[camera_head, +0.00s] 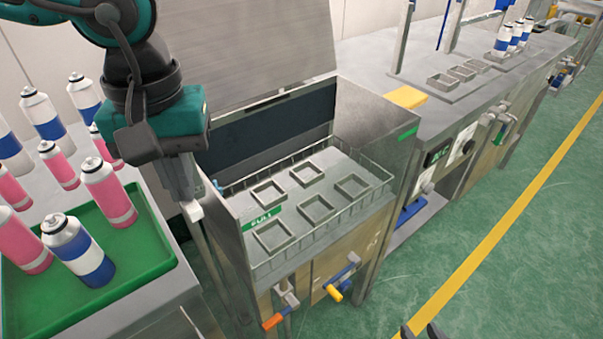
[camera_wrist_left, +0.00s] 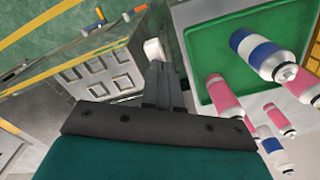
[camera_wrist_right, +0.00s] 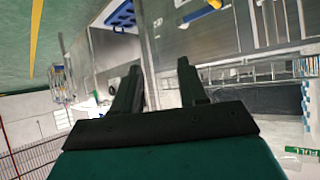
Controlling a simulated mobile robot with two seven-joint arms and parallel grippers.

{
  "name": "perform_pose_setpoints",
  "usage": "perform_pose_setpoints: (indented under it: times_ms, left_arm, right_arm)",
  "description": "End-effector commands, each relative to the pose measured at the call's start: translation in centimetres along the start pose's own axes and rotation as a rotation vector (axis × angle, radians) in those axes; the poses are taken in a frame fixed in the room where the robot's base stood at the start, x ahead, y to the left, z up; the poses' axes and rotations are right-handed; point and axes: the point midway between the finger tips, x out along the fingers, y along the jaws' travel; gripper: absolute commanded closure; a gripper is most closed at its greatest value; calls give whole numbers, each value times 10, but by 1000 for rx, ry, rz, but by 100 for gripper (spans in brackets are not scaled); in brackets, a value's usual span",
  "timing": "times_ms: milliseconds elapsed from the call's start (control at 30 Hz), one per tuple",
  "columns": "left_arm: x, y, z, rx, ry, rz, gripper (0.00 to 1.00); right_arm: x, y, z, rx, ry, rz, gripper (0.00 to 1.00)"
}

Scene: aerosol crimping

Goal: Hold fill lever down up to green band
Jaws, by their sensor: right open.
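My left gripper (camera_head: 188,200) points down at the left side of the fill station (camera_head: 350,215). Its fingers are together and look empty in the left wrist view (camera_wrist_left: 157,68). A white-ended bar (camera_head: 195,212), which looks like the fill lever, is right at the fingertips; its white end also shows in the left wrist view (camera_wrist_left: 153,50). I cannot tell whether they touch.
A green tray (camera_head: 150,255) with pink and blue-banded cans stands at the left. Square holders (camera_head: 317,208) on the station are empty. Orange (camera_head: 274,320) and yellow (camera_head: 334,293) handles stick out in front. The green floor at the right is clear.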

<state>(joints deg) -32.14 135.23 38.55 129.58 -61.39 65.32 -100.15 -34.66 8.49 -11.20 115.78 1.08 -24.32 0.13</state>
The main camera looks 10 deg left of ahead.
Motion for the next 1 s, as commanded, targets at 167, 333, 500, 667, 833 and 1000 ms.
perform_pose_setpoints:
  times_ms: [167,333,500,667,833,1000]
  left_arm:
    - [12,0,-1,0,1,-1,100]
    - [21,0,-1,0,1,-1,100]
    - [29,0,-1,0,1,-1,100]
    - [32,0,-1,0,1,-1,100]
    - [31,0,-1,0,0,-1,100]
    - [31,0,0,0,-1,-1,100]
  right_arm:
    - [6,-3,3,1,3,-9,57]
    - [10,-6,5,3,6,-18,57]
    - [14,-9,6,5,7,-26,57]
    - [15,-9,10,5,5,-26,57]
    - [15,-9,9,4,6,-25,57]
    - [15,-9,9,5,6,-25,57]
